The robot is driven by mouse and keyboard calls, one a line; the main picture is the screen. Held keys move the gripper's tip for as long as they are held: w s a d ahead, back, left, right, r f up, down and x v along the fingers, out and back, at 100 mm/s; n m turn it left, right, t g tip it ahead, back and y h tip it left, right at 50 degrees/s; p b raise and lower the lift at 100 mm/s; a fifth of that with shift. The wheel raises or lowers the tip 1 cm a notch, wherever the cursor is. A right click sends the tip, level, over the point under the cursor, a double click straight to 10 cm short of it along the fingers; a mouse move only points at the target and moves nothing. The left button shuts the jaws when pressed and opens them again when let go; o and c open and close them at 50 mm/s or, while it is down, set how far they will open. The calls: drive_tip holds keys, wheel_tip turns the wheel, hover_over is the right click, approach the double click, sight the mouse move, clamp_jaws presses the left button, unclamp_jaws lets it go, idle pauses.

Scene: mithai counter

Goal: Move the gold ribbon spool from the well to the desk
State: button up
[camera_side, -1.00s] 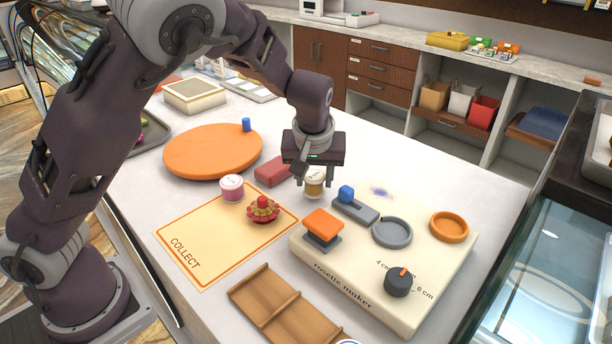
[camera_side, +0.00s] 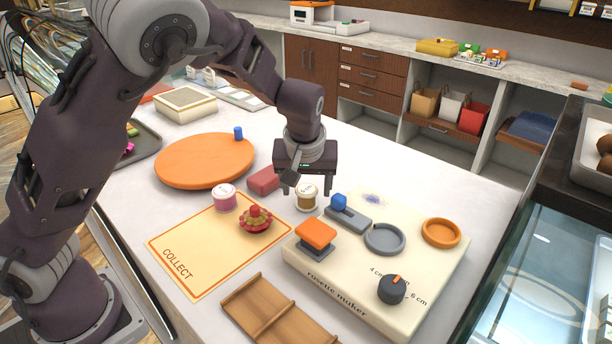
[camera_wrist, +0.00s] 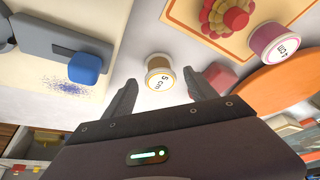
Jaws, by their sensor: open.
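The gold ribbon spool (camera_side: 306,197) stands upright on the white counter, which serves as the desk (camera_side: 390,168), just behind the rosette maker (camera_side: 360,282). In the wrist view the open fingers of my gripper (camera_wrist: 163,85) point toward the spool and nothing is held. The grey ring-shaped well (camera_side: 385,239) on the rosette maker is empty.
A pink spool (camera_side: 224,198) and a red rosette (camera_side: 256,220) are on the COLLECT mat (camera_side: 190,262). A red block (camera_side: 263,181) lies left of the gold spool. An orange turntable (camera_side: 205,162) is farther left. The counter behind the rosette maker is clear.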

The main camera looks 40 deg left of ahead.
drive_tip(key=v, duration=1)
drive_tip(key=s+a+r+m+t+h, duration=0.1)
drive_tip(key=s+m, duration=0.3)
drive_tip(key=s, duration=0.9)
drive_tip(key=s+a+r+m+t+h, duration=0.1)
drive_tip(key=s+r+m, duration=0.3)
drive_tip(key=s, duration=0.9)
drive_tip(key=shift+s+a+h, duration=0.25)
drive_tip(key=shift+a+h, duration=0.15)
drive_tip(key=shift+a, duration=0.15)
